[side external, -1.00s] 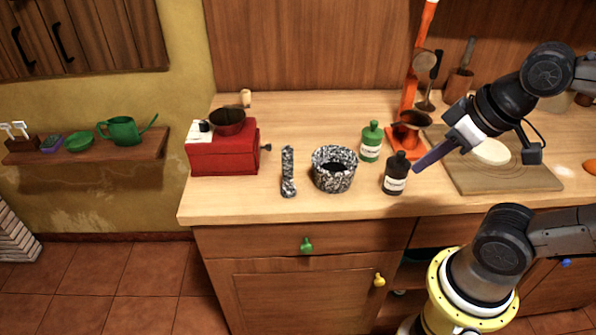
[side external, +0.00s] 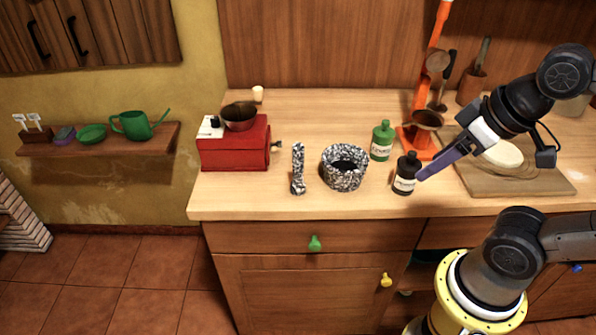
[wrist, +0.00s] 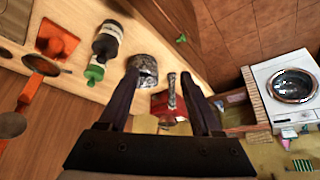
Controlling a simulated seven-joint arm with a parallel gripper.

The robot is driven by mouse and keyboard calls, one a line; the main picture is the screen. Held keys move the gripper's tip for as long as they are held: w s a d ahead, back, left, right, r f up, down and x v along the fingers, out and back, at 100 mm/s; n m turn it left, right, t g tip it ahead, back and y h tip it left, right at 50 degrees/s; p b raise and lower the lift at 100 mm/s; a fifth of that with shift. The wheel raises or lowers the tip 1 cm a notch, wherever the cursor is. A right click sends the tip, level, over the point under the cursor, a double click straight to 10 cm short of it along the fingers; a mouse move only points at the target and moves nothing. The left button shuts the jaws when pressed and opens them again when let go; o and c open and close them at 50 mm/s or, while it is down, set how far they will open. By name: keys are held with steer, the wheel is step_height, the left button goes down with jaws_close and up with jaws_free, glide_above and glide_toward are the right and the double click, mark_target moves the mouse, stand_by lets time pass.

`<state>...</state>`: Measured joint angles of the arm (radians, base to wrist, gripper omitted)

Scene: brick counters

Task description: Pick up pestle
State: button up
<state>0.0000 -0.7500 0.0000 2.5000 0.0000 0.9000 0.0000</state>
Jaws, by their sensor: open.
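The pestle (side external: 298,168) is speckled black and white and lies on the wooden counter between the red box and the mortar. It also shows in the wrist view (wrist: 172,92), between my fingers in the picture and beyond them. The mortar (side external: 344,178), of the same speckled stone, stands just right of the pestle; the wrist view shows it too (wrist: 143,66), partly behind a finger. My gripper (side external: 420,178) is open and empty, beside the dark bottle and well right of the pestle. Its two long purple-grey fingers (wrist: 159,76) are spread apart in the wrist view.
The dark bottle (side external: 405,176) stands close to my fingertips, with a green bottle (side external: 382,142) behind it. A red box (side external: 235,150) with a bowl on top is left of the pestle. An orange stand (side external: 416,143) and a cutting board (side external: 515,181) are at the right.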

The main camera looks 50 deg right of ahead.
stand_by(0.3)
steer(key=w+r+n, duration=0.5)
steer(key=r+n, duration=0.1)
steer(key=n, duration=0.1)
steer(key=n+g, duration=0.5)
steer(key=n, duration=0.3)
glide_above(299, 145)
step_height(299, 145, down, 3)
steer(key=shift+g, duration=0.3)
step_height(299, 145, down, 11)
steer(key=shift+r, duration=0.1)
steer(key=shift+w+f, duration=0.1)
steer(key=shift+f, duration=3.15)
jaws_close()
